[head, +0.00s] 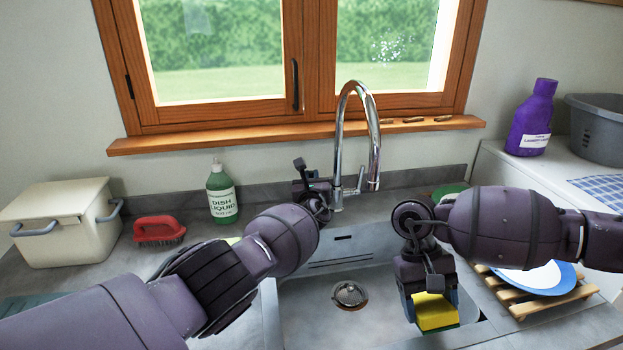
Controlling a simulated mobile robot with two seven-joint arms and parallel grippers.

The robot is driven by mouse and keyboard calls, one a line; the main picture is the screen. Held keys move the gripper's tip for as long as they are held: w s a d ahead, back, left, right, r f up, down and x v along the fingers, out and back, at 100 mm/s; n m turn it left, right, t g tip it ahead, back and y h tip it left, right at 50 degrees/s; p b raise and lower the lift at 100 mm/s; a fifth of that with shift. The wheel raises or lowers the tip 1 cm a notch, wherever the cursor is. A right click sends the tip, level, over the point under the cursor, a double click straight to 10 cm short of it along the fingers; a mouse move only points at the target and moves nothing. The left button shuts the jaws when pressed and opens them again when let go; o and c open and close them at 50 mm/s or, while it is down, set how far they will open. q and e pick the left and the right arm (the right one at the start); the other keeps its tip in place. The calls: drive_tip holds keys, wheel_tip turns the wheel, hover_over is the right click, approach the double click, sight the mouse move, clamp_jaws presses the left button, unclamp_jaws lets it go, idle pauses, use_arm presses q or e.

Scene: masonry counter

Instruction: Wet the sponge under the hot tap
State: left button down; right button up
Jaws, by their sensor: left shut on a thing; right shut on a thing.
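The yellow sponge (434,312) is in my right gripper (428,292), which points down and is shut on it over the right part of the sink (310,310). The chrome tap (345,120) stands behind the sink, its spout end to the left of and above the sponge. No water stream shows from the spout. My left gripper (313,188) is at the left side of the tap's base, shut on what seems to be the tap's left handle. The fingers largely hide that handle.
A green dish liquid bottle (221,195), a red brush (158,230) and a cream bin (62,222) stand on the left counter. A blue-rimmed plate (540,280) lies on a wooden rack (548,303) at right. A purple bottle (531,120) and grey tub (597,128) stand behind.

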use_arm(q)
drive_tip(key=shift+s+f+t+b, duration=0.2)
drive_tip(key=shift+s+t+b, duration=0.15)
drive_tip(key=shift+t+b, duration=0.35)
use_arm(e)
wheel_tip(320, 180, down, 2)
drive_tip(key=shift+f, duration=0.25)
drive_tip(key=shift+f+b, duration=0.3)
drive_tip(key=shift+f, duration=0.35)
use_arm(q)
drive_tip(key=shift+s+d+r+m+t, duration=0.15)
drive_tip(key=shift+s+m+t, duration=0.15)
drive_tip(key=shift+t, duration=0.2)
use_arm(e)
drive_tip(key=shift+f, duration=0.15)
use_arm(q)
drive_tip(key=c, duration=1.2)
unclamp_jaws()
drive_tip(key=shift+o, duration=0.2)
